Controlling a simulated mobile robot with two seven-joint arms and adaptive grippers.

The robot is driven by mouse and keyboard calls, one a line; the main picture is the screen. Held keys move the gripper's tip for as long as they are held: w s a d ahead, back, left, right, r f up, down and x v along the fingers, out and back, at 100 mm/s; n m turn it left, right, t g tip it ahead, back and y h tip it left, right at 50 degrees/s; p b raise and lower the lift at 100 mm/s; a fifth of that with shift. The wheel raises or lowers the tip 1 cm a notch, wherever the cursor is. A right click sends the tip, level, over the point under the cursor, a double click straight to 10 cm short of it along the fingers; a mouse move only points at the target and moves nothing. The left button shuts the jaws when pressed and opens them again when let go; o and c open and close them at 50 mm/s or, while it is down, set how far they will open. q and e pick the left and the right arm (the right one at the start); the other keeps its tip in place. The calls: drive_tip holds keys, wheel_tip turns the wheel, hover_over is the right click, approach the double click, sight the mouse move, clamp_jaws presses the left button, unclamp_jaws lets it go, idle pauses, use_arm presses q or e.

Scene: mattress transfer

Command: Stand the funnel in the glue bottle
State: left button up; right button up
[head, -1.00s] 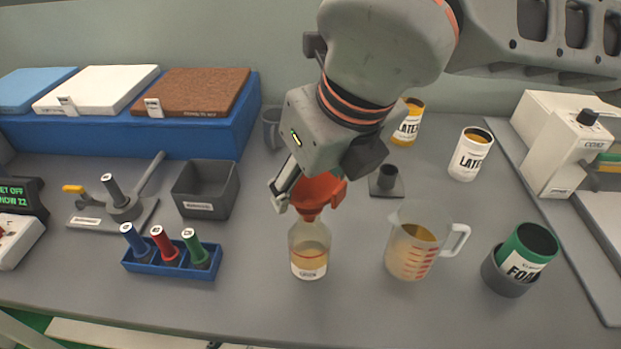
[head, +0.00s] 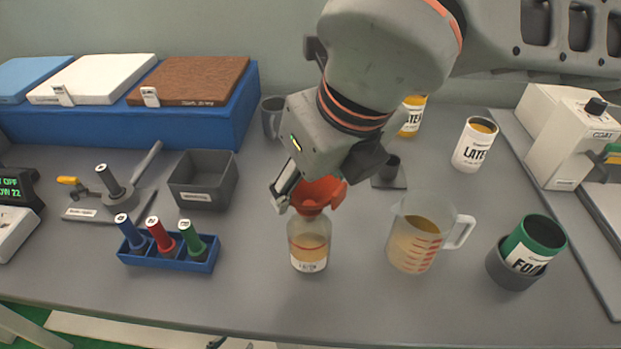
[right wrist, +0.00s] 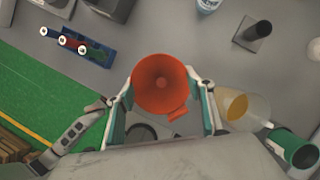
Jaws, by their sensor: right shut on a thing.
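My right gripper (head: 312,196) is shut on the orange-red funnel (head: 318,192), holding it upright above the glue bottle (head: 309,248). The bottle is clear, with yellowish liquid and a white label, upright on the table. The funnel's lower end meets the bottle's mouth; the spout seems to be in the neck, but how deep I cannot tell. In the right wrist view the funnel (right wrist: 160,82) sits between both fingers, opening toward the camera, and covers the bottle. What appears to be my left gripper (right wrist: 98,106) shows by the table's front edge; its jaws are unclear.
A clear measuring jug (head: 416,236) stands right of the bottle, and a green can in a grey cup (head: 513,268) further right. A blue rack (head: 168,262) with several coloured handles is at left. A dark stand (head: 389,181) is behind. The table front is clear.

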drive_tip(key=shift+f, duration=0.15)
drive_tip(key=o, duration=1)
drive_tip(key=v, duration=1.2)
drive_tip(key=shift+s, duration=0.1)
